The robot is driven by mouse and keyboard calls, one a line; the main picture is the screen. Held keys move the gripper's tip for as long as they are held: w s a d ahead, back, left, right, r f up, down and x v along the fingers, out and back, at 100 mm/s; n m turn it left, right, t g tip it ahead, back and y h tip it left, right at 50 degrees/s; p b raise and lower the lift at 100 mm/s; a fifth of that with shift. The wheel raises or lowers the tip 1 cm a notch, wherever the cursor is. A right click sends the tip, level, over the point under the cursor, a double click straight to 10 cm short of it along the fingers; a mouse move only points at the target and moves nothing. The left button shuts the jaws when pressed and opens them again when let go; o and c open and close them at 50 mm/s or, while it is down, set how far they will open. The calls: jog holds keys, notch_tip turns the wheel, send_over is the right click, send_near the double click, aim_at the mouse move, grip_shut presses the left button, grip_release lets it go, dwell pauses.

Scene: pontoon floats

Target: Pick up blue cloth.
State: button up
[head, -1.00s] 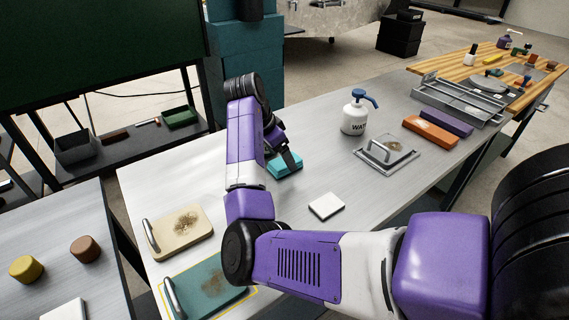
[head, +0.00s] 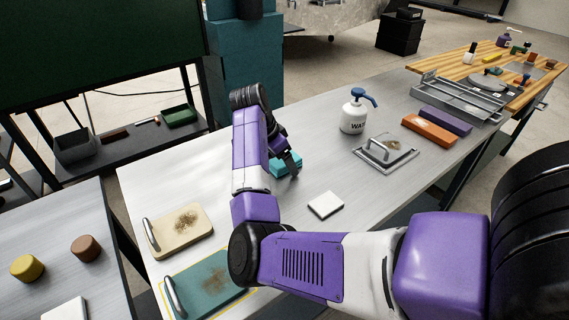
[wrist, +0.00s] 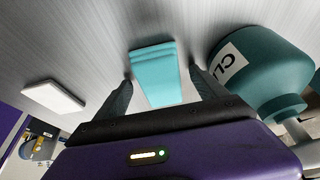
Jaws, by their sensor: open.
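The blue cloth (head: 287,163) is a folded light-blue pad lying on the grey table, partly hidden by my gripper in the head view. In the wrist view the cloth (wrist: 155,72) lies between the two fingers, its near end reaching between the fingertips. My gripper (wrist: 162,85) is open, one finger on each side of the cloth, with a gap to each. In the head view my gripper (head: 294,166) is at the cloth's right side, pointing down. Whether the fingers touch the table cannot be told.
A teal bottle (wrist: 258,72) stands close to the right finger in the wrist view. A white pad (head: 326,205) lies nearby. A white spray bottle (head: 356,112) and a handled metal plate (head: 386,151) stand to the right. Beige (head: 180,230) and teal (head: 207,287) handled boards lie at the front left.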

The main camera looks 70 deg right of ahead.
jog(key=c, duration=1.4)
jog(key=shift+r, duration=0.15)
